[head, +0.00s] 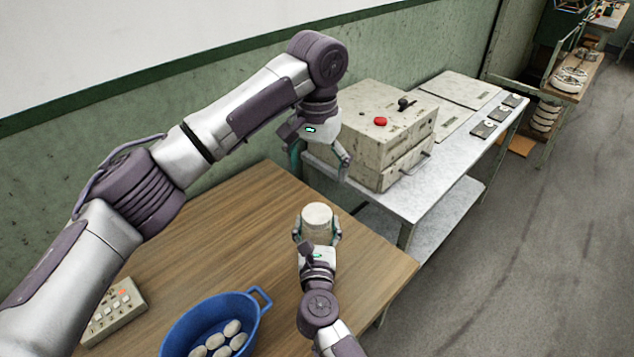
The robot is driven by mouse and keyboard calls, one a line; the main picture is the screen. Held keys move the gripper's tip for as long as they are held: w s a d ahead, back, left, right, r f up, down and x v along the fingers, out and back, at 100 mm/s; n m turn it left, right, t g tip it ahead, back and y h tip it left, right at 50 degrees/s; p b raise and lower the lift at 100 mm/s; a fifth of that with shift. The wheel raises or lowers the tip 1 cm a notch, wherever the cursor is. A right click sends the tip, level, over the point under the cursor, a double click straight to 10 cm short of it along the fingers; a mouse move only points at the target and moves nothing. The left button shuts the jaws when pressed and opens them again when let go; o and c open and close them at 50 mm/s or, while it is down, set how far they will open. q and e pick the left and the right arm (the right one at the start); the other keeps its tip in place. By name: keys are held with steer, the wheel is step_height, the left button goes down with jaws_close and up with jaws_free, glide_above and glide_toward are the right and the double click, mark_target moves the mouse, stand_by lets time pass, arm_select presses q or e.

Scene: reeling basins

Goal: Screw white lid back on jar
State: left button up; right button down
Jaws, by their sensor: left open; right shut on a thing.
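The jar (317,234) stands upright near the right edge of the wooden table. Its top is covered by a pale, off-white round lid (317,212); I cannot tell how tightly the lid sits. My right gripper (317,229) comes from the front and is shut on the jar, one finger on each side. My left gripper (319,166) is open and empty, pointing down above and behind the jar, with a gap between it and the lid. The lower part of the jar is hidden by my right gripper.
A blue basin (257,306) with several pale cocoons (232,328) sits at the table's front. A control box with buttons (115,311) is at left. Behind, a metal bench (450,200) carries a beige machine (370,118). The wooden table's (225,240) middle is clear.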

stand_by(0.3)
jaws_free()
steer(key=s, duration=1.2)
